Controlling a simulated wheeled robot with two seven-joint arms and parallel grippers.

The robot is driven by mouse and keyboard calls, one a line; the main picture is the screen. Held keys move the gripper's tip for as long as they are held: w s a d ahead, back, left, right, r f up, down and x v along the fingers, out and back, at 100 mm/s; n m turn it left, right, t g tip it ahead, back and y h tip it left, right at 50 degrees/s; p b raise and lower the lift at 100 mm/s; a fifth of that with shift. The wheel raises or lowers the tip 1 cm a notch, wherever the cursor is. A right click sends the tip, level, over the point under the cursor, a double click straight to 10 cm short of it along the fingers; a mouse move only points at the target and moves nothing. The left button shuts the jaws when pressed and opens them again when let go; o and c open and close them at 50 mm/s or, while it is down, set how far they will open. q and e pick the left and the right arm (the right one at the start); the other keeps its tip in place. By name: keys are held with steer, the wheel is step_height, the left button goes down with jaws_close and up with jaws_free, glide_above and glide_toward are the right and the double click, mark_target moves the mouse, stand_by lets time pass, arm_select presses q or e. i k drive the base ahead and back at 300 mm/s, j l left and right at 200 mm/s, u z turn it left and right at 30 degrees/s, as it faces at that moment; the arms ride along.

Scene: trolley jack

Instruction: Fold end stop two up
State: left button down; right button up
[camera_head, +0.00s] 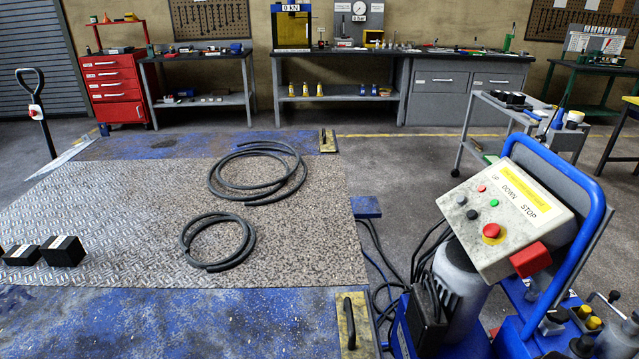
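Two yellow plates with dark bar handles look like the end stops, though no label shows which is number two. The near yellow plate (355,327) lies at the right edge of the blue platform in the foreground, with its black handle on top. The far yellow plate (327,141) is at the far right corner of the platform and is small in view. Both plates appear to lie flat; their hinges cannot be made out. Neither of my grippers is in view.
A control box (508,215) with UP, DOWN and STOP buttons stands on a blue trolley frame (590,215) at the right. Cables (385,265) run beside the platform. Black hoses (220,240) and black blocks (62,251) lie on the platform (310,235). Open floor lies beyond.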

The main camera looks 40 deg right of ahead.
mark_target(358, 337)
steer(key=z, duration=1.35)
